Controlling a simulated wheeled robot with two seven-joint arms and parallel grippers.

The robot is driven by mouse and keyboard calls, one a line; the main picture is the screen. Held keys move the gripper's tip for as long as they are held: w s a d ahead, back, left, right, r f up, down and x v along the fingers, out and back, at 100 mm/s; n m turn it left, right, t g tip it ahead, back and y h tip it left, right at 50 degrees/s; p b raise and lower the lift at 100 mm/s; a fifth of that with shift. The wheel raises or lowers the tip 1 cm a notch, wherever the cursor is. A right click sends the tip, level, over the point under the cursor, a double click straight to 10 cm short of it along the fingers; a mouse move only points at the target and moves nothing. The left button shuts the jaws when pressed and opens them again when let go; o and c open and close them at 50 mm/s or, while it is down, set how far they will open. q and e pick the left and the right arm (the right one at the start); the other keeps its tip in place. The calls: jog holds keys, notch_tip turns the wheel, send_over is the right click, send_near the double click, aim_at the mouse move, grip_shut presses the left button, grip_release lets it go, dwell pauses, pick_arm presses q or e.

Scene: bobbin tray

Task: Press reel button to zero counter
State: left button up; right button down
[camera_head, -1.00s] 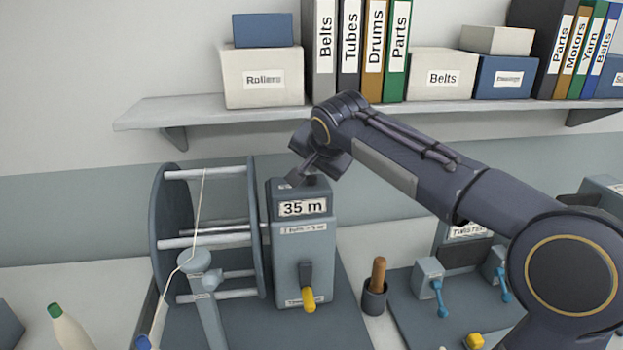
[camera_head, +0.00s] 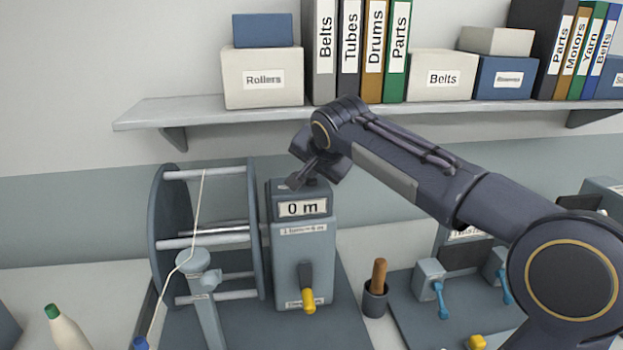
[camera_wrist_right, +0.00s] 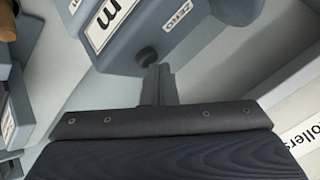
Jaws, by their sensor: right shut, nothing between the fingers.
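The blue-grey counter box (camera_head: 317,252) stands beside the reel (camera_head: 172,225), and its display (camera_head: 302,208) reads 0 m. My right gripper (camera_head: 294,183) is shut and empty, with its fingertips at the top of the box. In the right wrist view, the dark round button (camera_wrist_right: 147,55) is on the box's top, close to a small label. The shut fingertips (camera_wrist_right: 156,70) are right at this button; whether they touch it I cannot tell. My left gripper is not in view.
A crank with a yellow handle (camera_head: 308,301) is on the box's front. A cup with a brown-handled tool (camera_head: 378,275) stands to its right. A shelf (camera_head: 220,112) with boxes and binders hangs above.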

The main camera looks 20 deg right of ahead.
aim_at(313, 182)
jog(key=shift+f, duration=0.1)
dwell(0.3)
jog(key=shift+r+p, duration=0.7)
jog(key=shift+r, duration=0.2)
jog(key=shift+r, duration=0.1)
notch_tip(313, 182, up, 5)
jog(key=p, duration=0.4)
dwell(0.4)
